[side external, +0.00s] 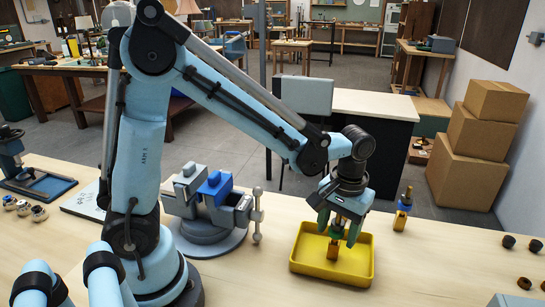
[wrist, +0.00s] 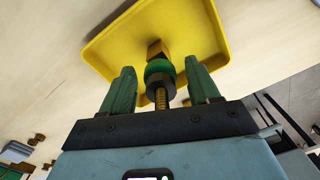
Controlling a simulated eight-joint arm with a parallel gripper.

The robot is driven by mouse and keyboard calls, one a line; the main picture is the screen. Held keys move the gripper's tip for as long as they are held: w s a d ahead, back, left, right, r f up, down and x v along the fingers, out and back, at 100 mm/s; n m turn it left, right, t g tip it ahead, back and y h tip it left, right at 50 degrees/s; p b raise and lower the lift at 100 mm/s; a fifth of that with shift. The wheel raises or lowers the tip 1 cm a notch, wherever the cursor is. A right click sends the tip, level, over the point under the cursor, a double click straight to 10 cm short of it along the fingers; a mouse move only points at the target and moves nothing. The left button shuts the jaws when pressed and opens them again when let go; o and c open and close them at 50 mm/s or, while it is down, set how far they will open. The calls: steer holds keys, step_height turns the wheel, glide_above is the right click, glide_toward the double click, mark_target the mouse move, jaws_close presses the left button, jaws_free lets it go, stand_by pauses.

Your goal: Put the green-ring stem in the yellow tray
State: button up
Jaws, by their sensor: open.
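The green-ring stem (wrist: 158,68) has a brass block at one end, a green ring, a dark collar and a threaded rod. It appears upright inside the yellow tray (side external: 365,268). Its brass block (side external: 333,249) shows below my fingers in the side view, seemingly on the tray floor. My gripper (side external: 338,229) points down over the tray. In the wrist view my gripper (wrist: 159,66) is open, with one green finger on each side of the stem and a visible gap at both. The fingers partly hide the stem in the side view.
A blue-topped stem (side external: 403,209) stands on the table right of the tray. A grey and blue vise (side external: 208,205) stands left of the tray. Small dark parts (side external: 523,262) lie at the right edge. The table in front of the tray is clear.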

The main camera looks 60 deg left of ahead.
mark_target(341, 222)
step_height(341, 222, up, 12)
steer(key=shift+r, duration=0.1)
steer(key=s+a+f+m+t, duration=0.4)
steer(key=s+a+t, duration=0.1)
steer(key=s+t, duration=0.1)
steer(key=shift+s+a+m+t, duration=0.3)
steer(key=shift+s+t, duration=0.05)
steer(key=shift+t, duration=0.35)
